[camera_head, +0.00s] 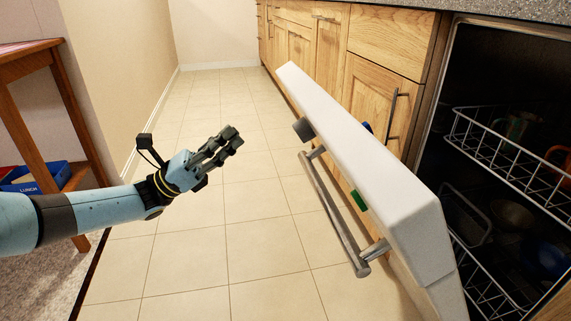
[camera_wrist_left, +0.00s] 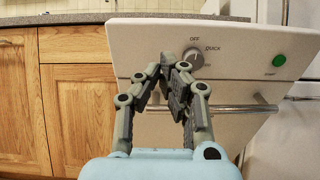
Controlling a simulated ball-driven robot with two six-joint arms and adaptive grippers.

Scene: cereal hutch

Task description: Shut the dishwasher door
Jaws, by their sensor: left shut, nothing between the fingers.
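The white dishwasher door (camera_head: 365,165) stands partly open, tilted out from the dishwasher (camera_head: 490,130), whose dark inside shows at the right. Its outer face carries a metal bar handle (camera_head: 333,215), a grey dial (camera_head: 303,129) and a green button (camera_head: 359,200). My left gripper (camera_head: 232,137) is shut and empty, in the air to the left of the door and apart from it in the head view. In the left wrist view, the gripper (camera_wrist_left: 177,72) points at the door's control panel (camera_wrist_left: 240,80), in front of the dial (camera_wrist_left: 193,58). My right gripper is not in view.
Wire racks (camera_head: 500,142) with dishes sit inside the dishwasher. Wooden cabinets (camera_head: 375,92) line the right side beyond the door. A wooden table (camera_head: 40,62) stands at the left, with a blue lunch box (camera_head: 38,177) on its lower part. The tiled floor (camera_head: 215,235) between is clear.

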